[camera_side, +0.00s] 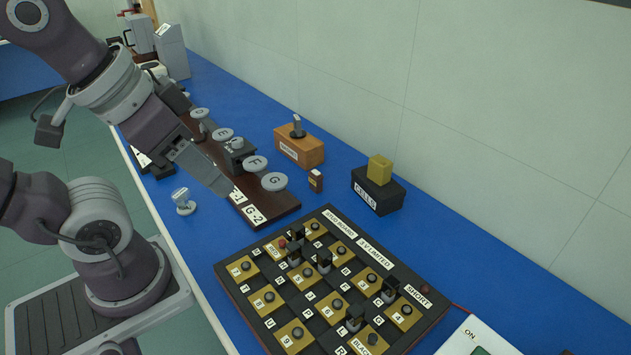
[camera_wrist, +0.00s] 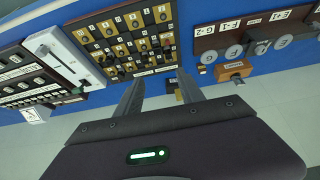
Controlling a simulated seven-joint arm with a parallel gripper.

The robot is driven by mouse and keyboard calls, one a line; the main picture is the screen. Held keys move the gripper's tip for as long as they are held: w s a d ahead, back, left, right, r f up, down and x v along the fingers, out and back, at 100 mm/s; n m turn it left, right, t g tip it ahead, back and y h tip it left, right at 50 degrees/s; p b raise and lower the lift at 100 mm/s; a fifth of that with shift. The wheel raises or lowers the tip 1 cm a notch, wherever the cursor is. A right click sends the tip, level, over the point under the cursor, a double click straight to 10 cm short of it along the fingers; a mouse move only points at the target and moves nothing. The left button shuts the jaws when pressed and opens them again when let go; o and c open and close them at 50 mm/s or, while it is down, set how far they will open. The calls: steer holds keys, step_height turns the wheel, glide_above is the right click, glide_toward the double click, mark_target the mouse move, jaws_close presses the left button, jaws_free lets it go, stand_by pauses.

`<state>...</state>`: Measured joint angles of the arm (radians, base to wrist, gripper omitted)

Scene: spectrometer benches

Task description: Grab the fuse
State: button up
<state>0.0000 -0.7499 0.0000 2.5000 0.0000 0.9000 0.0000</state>
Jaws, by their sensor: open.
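I cannot tell for sure which thing is the fuse. A small brown piece with a pale top (camera_side: 315,180) stands on the blue bench between an orange-brown wooden block and the black CELLS box; it seems to show in the wrist view too (camera_wrist: 202,69). A small clear piece on a round base (camera_side: 184,201) stands on the bench left of the lettered board. My gripper (camera_side: 222,186) is open and empty, above the lettered board in the side view. In the wrist view its two fingers (camera_wrist: 160,82) are spread with nothing held between them.
A plugboard (camera_side: 262,325) with black plugs lies in front. The lettered board (camera_side: 283,203) carries grey discs. The wooden block (camera_side: 300,150) and the CELLS box (camera_side: 378,197) with a yellow top stand near the wall. Bench between the boards and wall is partly clear.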

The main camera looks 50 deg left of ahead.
steer(key=m+g+y, duration=0.6)
steer(key=m+y, duration=0.4)
steer(key=m, duration=0.3)
glide_above(310, 177)
steer(key=s+d, duration=0.3)
steer(key=d, duration=0.3)
step_height(310, 177, down, 17)
steer(key=w+f+m+y, duration=0.1)
steer(key=f, duration=0.1)
steer(key=w+a+f+m+y, duration=0.1)
steer(key=w+f+m, duration=0.1)
steer(key=f, duration=0.1)
steer(key=w+f+m+y, duration=0.1)
steer(key=f+m, duration=0.1)
steer(key=f, duration=0.1)
steer(key=shift+w+a+f+t+y, duration=0.2)
steer(key=shift+t+y, duration=0.1)
steer(key=x, duration=0.7)
steer(key=shift+s+d+f, duration=0.1)
steer(key=shift+s+f, duration=0.05)
jaws_close()
